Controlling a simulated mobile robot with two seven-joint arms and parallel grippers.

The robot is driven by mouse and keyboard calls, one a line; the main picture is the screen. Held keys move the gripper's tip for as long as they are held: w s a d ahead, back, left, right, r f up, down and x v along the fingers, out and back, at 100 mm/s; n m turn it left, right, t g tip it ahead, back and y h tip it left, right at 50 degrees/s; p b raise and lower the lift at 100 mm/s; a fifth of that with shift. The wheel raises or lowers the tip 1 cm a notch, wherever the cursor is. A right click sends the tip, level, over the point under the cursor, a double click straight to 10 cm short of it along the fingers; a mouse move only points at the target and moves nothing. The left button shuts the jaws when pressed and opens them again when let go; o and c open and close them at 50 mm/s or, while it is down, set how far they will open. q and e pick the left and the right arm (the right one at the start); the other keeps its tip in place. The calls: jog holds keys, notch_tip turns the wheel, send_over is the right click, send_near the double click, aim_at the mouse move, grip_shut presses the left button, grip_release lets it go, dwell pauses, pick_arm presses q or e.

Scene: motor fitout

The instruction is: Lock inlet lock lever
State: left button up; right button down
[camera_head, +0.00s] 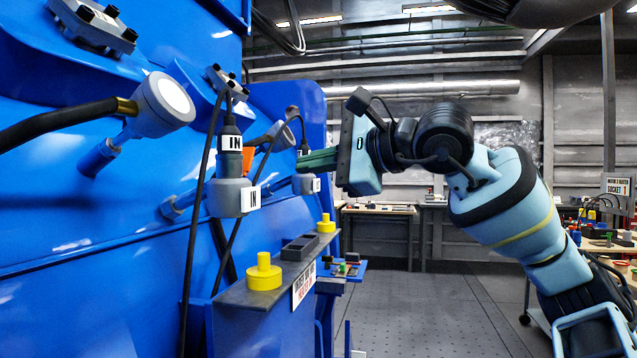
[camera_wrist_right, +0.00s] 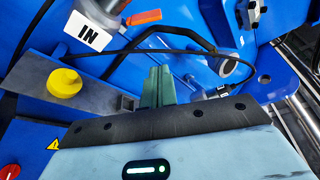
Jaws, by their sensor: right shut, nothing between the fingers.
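An orange lever (camera_head: 249,160) sits beside the nearer grey inlet connector (camera_head: 232,197), which is labelled IN and has a black plug in its top. The lever is partly hidden behind this connector in the head view. It also shows in the right wrist view as an orange bar (camera_wrist_right: 143,17) at the top, beside an IN label (camera_wrist_right: 88,32). A second IN connector (camera_head: 306,184) is farther along the blue wall. My right gripper (camera_head: 303,161) has its green fingers shut and empty, pointing at the wall near the farther connector. The fingers (camera_wrist_right: 158,72) look apart from the lever. My left gripper is not in view.
Black cables hang in front of the blue wall (camera_head: 80,200). A shelf (camera_head: 235,296) below carries yellow knobbed caps (camera_head: 264,273) and a dark tray (camera_head: 299,248). A grey round fitting (camera_head: 160,105) juts out at the left.

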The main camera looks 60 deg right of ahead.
jog(key=shift+s+r+b, duration=0.25)
jog(key=shift+s+b, duration=0.05)
jog(key=shift+s, duration=0.8)
jog(key=shift+f, duration=0.1)
